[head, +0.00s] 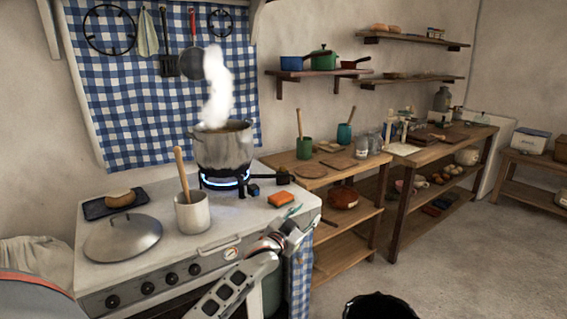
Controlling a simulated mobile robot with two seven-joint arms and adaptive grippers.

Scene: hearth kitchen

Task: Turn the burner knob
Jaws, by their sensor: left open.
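A black gas burner (207,187) with a blue flame (225,181) sits on the white stove (150,236). A steaming metal pot (223,150) stands on it. A small dark knob (253,190) shows at the burner's right front. Several black knobs (172,279) line the stove's front panel, left of a round dial (231,253). My left gripper (298,222) is at the stove's front right corner, right of the front knobs and nearer me than the burner. It is open and seems empty; its fingers are small and partly unclear. My right gripper is not in view.
A mug with a wooden spoon (192,212), a pot lid (123,238) and a dark tray (98,208) take up the left stovetop. A wooden shelf unit (345,211) stands right. A black container (380,307) is at the bottom.

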